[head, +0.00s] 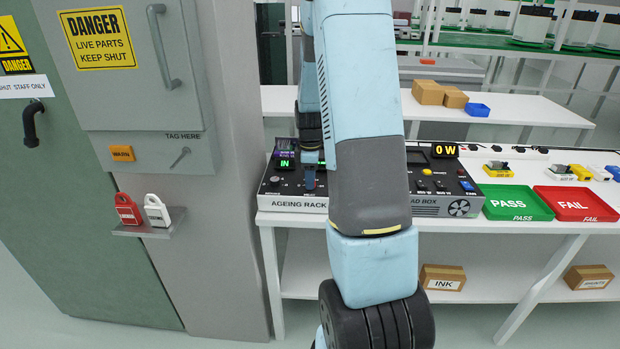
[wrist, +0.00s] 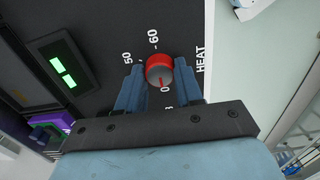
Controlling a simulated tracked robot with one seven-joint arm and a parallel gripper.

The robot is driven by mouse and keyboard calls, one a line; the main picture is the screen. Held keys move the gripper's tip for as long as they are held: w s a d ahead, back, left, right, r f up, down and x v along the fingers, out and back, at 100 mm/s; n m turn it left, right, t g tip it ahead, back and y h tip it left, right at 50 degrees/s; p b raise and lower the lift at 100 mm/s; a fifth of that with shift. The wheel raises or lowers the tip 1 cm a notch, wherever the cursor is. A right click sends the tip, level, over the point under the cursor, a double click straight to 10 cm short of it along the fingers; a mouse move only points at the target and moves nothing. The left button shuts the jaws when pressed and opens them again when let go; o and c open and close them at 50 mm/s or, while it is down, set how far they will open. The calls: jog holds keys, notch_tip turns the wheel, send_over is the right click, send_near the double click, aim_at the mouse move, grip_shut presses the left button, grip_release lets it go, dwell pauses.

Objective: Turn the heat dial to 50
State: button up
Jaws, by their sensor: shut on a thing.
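The heat dial (wrist: 159,69) is a round red knob with a grey face on a black panel. In the wrist view it sits between the two blue fingers of my gripper (wrist: 160,82), which is shut on it from both sides. White marks around it read 60 above, 50 to the upper left and a 0 just below; HEAT is printed to the right. I cannot clearly tell which mark its pointer meets. In the head view my gripper (head: 309,180) reaches down onto the ageing rack (head: 290,201); the dial is hidden there.
A lit green display (wrist: 63,63) is left of the dial. In the head view the load box (head: 440,200), reading 0 W, stands right of my arm. A green PASS tray (head: 519,214) and red FAIL tray (head: 570,214) lie further right. A grey cabinet (head: 125,70) stands left.

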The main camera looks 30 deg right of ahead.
jog(key=m, duration=1.1)
jog(key=shift+m, duration=0.3)
jog(key=m, duration=1.2)
dwell(0.3)
jog(key=o, duration=1)
jog(key=shift+o, duration=0.2)
